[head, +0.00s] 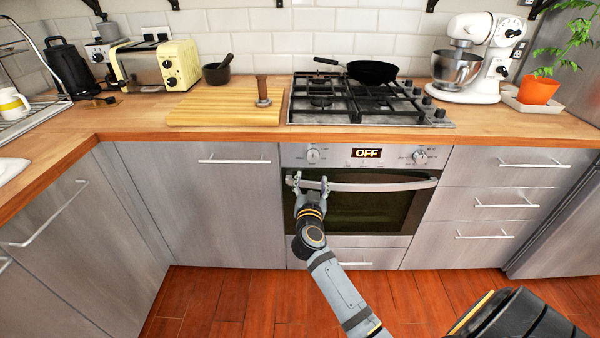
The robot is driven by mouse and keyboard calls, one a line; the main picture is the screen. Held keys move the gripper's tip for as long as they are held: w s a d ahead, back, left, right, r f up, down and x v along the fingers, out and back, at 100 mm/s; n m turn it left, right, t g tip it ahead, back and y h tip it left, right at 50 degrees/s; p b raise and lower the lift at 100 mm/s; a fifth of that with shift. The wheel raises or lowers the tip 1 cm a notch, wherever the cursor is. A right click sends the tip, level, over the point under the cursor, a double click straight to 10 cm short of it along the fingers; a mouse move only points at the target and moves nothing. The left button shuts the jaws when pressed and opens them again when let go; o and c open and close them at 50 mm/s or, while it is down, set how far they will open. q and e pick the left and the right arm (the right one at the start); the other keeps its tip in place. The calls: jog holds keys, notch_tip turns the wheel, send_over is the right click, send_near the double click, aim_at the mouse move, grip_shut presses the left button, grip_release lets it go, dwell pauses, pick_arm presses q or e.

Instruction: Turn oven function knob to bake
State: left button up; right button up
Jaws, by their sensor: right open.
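The oven (362,208) is built in under the counter, with its door closed. Its control panel has a left knob (313,156), a display (366,153) reading OFF, and a right knob (420,157). The knob markings are too small to read, so I cannot tell which one is the function knob. My right gripper (307,181) is open and empty in front of the left end of the oven door handle (385,186), just below the left knob. I cannot tell if it touches the handle. My left gripper is out of view.
A gas hob (345,102) with a black pan (373,72) sits above the oven. A cutting board (225,107) lies left of the hob, and a stand mixer (470,60) stands to the right. Drawers and cabinets flank the oven. The wooden floor in front is clear.

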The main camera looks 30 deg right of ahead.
aim_at(313, 159)
jog(key=b+x, duration=0.2)
jog(key=x, duration=0.7)
jog(key=shift+w+d+b, duration=0.15)
jog(key=shift+d+b, duration=0.1)
jog(key=shift+b, duration=0.1)
jog(key=shift+w+d, duration=0.3)
jog(key=shift+w, duration=0.15)
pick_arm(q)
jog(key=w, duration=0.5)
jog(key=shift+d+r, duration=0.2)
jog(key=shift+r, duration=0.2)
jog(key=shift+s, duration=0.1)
pick_arm(e)
jog(key=shift+c, duration=0.2)
